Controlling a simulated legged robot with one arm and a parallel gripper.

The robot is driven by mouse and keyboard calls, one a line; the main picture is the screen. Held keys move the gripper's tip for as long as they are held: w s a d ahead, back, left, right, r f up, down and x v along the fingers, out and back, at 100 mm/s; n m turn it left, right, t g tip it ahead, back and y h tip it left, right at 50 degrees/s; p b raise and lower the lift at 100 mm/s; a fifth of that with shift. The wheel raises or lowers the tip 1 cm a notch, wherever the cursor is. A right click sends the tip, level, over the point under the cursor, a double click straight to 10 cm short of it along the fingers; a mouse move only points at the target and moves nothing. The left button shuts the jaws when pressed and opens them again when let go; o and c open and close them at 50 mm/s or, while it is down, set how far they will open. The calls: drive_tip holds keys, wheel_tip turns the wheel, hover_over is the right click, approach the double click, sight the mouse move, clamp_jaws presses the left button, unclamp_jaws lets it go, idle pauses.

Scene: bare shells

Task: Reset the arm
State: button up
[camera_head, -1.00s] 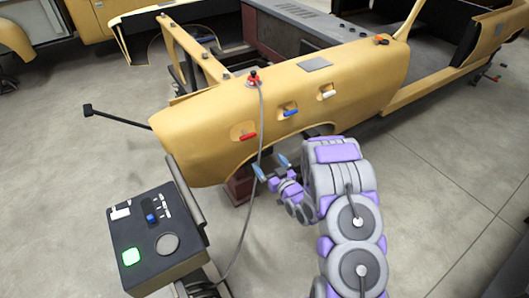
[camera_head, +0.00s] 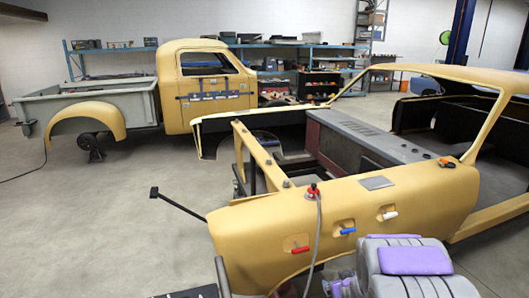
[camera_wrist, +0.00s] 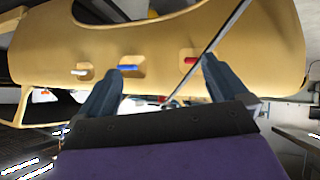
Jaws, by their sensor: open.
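My gripper (camera_wrist: 157,95) shows in the wrist view with its two dark blue fingers spread apart and nothing between them. Beyond the fingers is the yellow car body panel (camera_wrist: 150,40), with a white handle (camera_wrist: 80,72), a blue handle (camera_wrist: 127,68) and a red handle (camera_wrist: 190,60). In the head view my arm is at the bottom right, in front of the panel, and its gripper end is cut off by the lower edge. The red handle (camera_head: 300,250), blue handle (camera_head: 348,231) and white handle (camera_head: 390,215) also show there.
A cable (camera_head: 318,230) hangs from a red plug (camera_head: 313,190) on the panel. A dark rod (camera_head: 178,203) juts out left of the car body. A yellow truck (camera_head: 205,85) and a blue shelf (camera_head: 280,50) stand behind.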

drive_tip(key=s+a+r+g, duration=0.3)
drive_tip(key=s+r+g, duration=0.1)
drive_tip(key=s, duration=1)
drive_tip(key=s+a+r+m+g, duration=0.1)
drive_tip(key=s+a+r+g, duration=0.2)
drive_tip(key=s, duration=1.1)
drive_tip(key=s+a+r+m+g, duration=0.1)
drive_tip(key=s+a+r+g, duration=0.3)
drive_tip(key=s, duration=1)
wheel_tip(320, 180, up, 3)
drive_tip(key=shift+s+r+g+y, duration=0.2)
drive_tip(key=shift+s+g+y, duration=0.1)
drive_tip(key=shift+s+g, duration=0.1)
